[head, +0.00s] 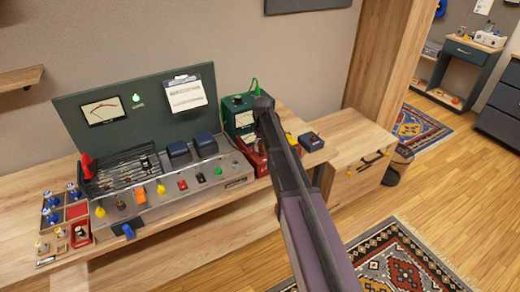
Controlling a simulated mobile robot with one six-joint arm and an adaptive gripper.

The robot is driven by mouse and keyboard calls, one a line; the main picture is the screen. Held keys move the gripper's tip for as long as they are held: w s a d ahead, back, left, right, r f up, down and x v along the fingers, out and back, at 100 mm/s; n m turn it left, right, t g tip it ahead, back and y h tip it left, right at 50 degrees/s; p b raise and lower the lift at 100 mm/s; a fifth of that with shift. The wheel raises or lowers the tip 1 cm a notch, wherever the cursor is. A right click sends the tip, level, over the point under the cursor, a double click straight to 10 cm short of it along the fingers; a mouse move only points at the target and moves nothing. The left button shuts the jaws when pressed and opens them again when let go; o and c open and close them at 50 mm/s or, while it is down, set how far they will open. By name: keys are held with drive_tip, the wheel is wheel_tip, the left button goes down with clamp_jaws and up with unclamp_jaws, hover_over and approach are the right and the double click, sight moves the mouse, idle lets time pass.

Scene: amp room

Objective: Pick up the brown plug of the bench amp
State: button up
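The bench amp (170,209) is a long grey metal unit on the wooden bench, with a dark upright back panel (148,112). A small brownish plug (121,204) stands near the left of its front row, between a yellow plug (100,211) and an orange plug (140,193). It is small, and its exact colour is hard to tell. My arm rises from the bottom, right of the amp, and its dark end stands before a green box. I cannot make out gripper fingers, and the arm hides what lies behind it.
More plugs, including red (182,184) and green (218,171), continue the row rightward. A blue piece (128,231) sticks out at the front edge. A partitioned tray (67,213) stands left. The green box (237,117) stands right. Floor is open beyond the bench.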

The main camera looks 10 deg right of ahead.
sight(262, 143)
clamp_jaws()
drive_tip(key=shift+r, duration=0.15)
wheel_tip(262, 143, up, 3)
drive_tip(key=p, duration=0.3)
drive_tip(key=shift+r+p, duration=0.2)
drive_tip(key=shift+p, duration=0.15)
drive_tip(key=s+d+r+p, duration=0.1)
drive_tip(key=s, duration=1.5)
drive_tip(key=shift+r, duration=0.15)
drive_tip(key=w+a+r+p, duration=0.1)
drive_tip(key=w+a, duration=1.1)
drive_tip(key=w, duration=0.1)
drive_tip(key=shift+w+a+r+p, duration=0.15)
drive_tip(key=shift+a+r+p, duration=0.1)
drive_tip(key=shift+a+p, duration=0.15)
